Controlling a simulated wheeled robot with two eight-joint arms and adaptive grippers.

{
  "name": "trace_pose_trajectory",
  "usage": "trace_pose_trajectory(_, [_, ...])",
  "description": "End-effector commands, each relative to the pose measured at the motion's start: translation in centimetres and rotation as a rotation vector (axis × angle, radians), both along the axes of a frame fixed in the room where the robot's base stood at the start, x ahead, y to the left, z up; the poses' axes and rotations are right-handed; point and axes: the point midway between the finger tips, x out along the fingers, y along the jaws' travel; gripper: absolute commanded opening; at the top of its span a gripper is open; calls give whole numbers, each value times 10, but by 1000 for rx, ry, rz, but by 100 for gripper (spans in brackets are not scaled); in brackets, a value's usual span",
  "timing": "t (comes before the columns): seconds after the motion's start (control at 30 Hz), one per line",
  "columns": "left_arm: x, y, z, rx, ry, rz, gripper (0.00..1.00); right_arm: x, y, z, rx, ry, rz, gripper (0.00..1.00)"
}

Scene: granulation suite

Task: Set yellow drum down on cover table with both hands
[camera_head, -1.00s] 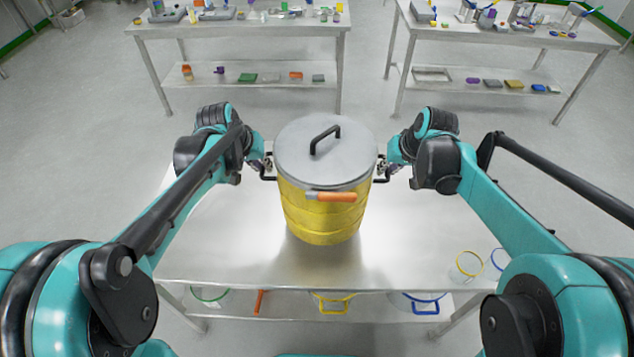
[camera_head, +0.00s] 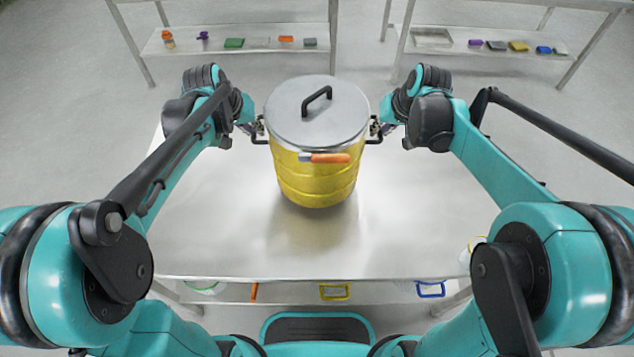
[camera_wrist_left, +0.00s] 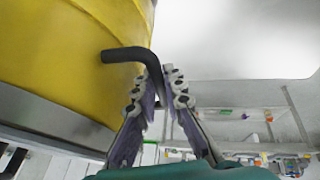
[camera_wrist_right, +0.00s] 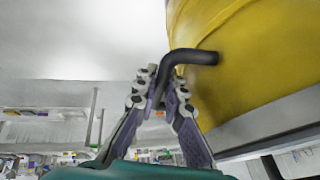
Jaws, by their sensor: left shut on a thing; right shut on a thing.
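The yellow drum (camera_head: 316,184) has a grey lid (camera_head: 300,125) with a black handle on top and an orange-handled latch (camera_head: 330,158) on its front. It is upright over the middle of the steel cover table (camera_head: 220,240); whether its base touches the top I cannot tell. My left gripper (camera_head: 258,130) is shut on the drum's left black side handle, also in the left wrist view (camera_wrist_left: 135,55). My right gripper (camera_head: 378,130) is shut on the right side handle, also in the right wrist view (camera_wrist_right: 190,57).
Bare tabletop surrounds the drum on the left, right and front. A lower shelf under the table holds coloured-rim items, including a yellow one (camera_head: 335,291) and a blue one (camera_head: 430,289). Two further benches with small items on lower shelves (camera_head: 240,42) stand behind.

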Motion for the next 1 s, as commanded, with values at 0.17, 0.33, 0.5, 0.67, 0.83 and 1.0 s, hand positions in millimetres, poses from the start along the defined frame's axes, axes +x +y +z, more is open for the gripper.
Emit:
trace_pose_trajectory(0.17, [0,1,-1,1,-1,1,0,0,-1,-1,-1,-1,-1,0])
trace_pose_trajectory(0.33, [0,1,-5,1,-1,1,0,0,-1,-5,-1,-1,-1,0])
trace_pose_trajectory(0.5, [0,1,-13,1,-1,1,0,0,-1,-13,-1,-1,-1,0])
trace_pose_trajectory(0.67, [0,1,-22,1,-1,1,0,0,-1,-22,-1,-1,-1,0])
trace_pose_trajectory(0.83, [0,1,-31,1,-1,1,0,0,-1,-31,-1,-1,-1,0])
trace_pose_trajectory(1.0, [0,1,-41,1,-1,1,0,0,-1,-41,-1,-1,-1,0])
